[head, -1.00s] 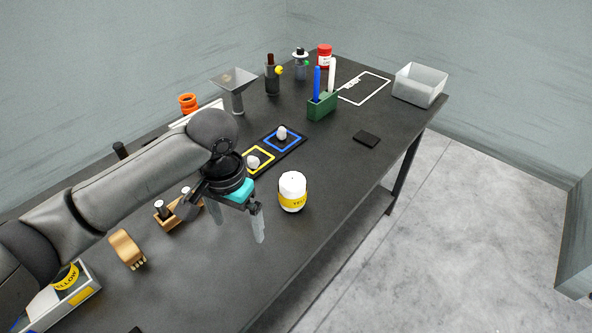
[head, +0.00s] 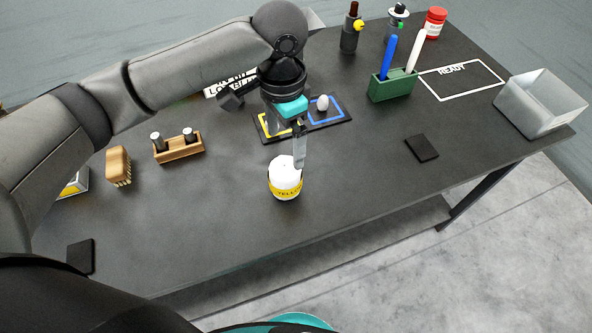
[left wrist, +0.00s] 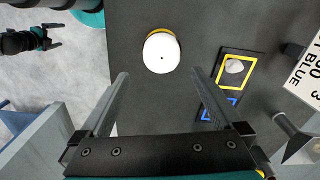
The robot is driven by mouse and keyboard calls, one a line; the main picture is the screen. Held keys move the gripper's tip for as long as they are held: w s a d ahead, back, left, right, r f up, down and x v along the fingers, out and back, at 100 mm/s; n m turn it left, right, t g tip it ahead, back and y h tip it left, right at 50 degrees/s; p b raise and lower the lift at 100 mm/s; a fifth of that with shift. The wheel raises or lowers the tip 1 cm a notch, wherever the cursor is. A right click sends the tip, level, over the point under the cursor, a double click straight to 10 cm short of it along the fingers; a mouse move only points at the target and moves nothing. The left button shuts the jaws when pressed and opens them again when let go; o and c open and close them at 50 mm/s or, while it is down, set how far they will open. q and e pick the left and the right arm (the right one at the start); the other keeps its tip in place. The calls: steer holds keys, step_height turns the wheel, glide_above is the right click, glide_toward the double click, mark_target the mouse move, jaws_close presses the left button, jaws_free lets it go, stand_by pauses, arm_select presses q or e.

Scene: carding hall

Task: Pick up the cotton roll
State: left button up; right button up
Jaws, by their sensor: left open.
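The cotton roll (head: 285,180) is a white cylinder with a yellow band lettered "YELLO…". It stands upright on the dark table, near the front edge. In the left wrist view I see the round white top of the roll (left wrist: 161,52) from above, just beyond and between the fingertips. My left gripper (head: 297,150) is open and empty, right by the roll's top; I cannot tell whether it touches. One finger mostly hides the other in the head view. My right gripper (left wrist: 50,38) shows open at the left wrist view's top left, away from the table.
Behind the roll lies a dark mat (head: 332,123) with yellow and blue squares and white tufts. A wooden holder (head: 178,147) and a brush (head: 118,166) are left.

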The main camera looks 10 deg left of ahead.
mark_target(284, 166)
arm_select(q)
steer(key=f, duration=0.4)
steer(key=f+b, duration=0.1)
steer(key=f, duration=0.3)
steer(key=shift+s+a+f, duration=0.1)
steer(key=shift+a+f, duration=0.1)
steer(key=shift+f+b, duration=0.85)
steer(key=shift+f, duration=2.3)
arm_select(e)
steer(key=f, duration=0.3)
steer(key=shift+s+a, duration=0.3)
steer(key=shift+a, duration=0.1)
arm_select(q)
steer(key=c, duration=1.1)
step_height(284, 166, up, 20)
steer(key=p, duration=0.3)
steer(key=shift+p, duration=0.35)
arm_select(e)
step_height(284, 166, up, 4)
steer(key=shift+f, duration=0.1)
